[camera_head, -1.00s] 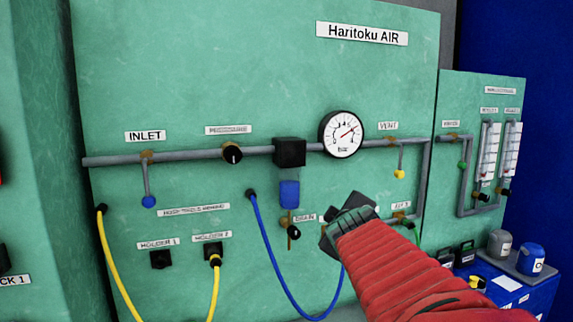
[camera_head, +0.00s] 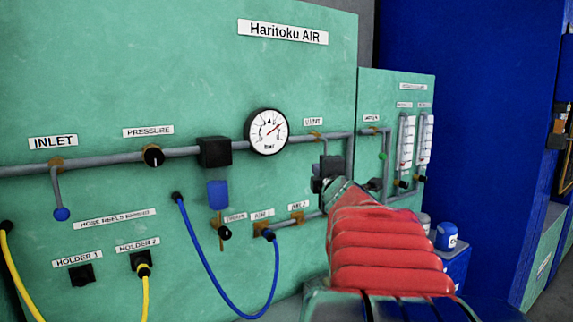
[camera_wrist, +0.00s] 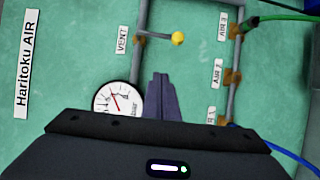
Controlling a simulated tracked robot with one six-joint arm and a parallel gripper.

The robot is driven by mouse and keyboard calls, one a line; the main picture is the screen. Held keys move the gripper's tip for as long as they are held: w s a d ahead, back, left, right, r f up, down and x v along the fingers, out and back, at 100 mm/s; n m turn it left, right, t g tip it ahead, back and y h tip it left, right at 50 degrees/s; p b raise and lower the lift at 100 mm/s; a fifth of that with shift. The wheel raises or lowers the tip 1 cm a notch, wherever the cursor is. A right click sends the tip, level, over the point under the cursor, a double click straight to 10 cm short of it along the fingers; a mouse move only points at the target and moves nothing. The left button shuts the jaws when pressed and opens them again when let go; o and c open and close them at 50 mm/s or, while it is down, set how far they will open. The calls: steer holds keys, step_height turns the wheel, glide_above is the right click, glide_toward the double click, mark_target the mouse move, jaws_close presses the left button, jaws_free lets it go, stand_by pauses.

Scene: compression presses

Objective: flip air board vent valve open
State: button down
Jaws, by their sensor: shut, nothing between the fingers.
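The vent valve (camera_head: 316,137) is a brass fitting on the grey pipe below the VENT label (camera_head: 313,122), right of the gauge. Its lever hangs down, and its lower end is hidden behind my gripper (camera_head: 325,172) in the head view. The wrist view, turned sideways, shows the vent valve (camera_wrist: 140,38) with its lever ending in a yellow knob (camera_wrist: 178,38). My gripper (camera_wrist: 161,78) is shut and empty there, with its fingertips below the knob in the picture and apart from it in the image. The depth gap to the board is unclear.
The round pressure gauge (camera_head: 267,131) sits left of the vent valve. Brass air outlets (camera_head: 297,217) and a blue hose (camera_head: 213,284) are below left. A smaller board with flow tubes (camera_head: 406,140) stands at right. A green hose (camera_wrist: 280,15) shows in the wrist view.

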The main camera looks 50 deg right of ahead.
steer(key=w+d, duration=0.6)
steer(key=d, duration=0.4)
stand_by(0.6)
steer(key=shift+w+a, duration=0.1)
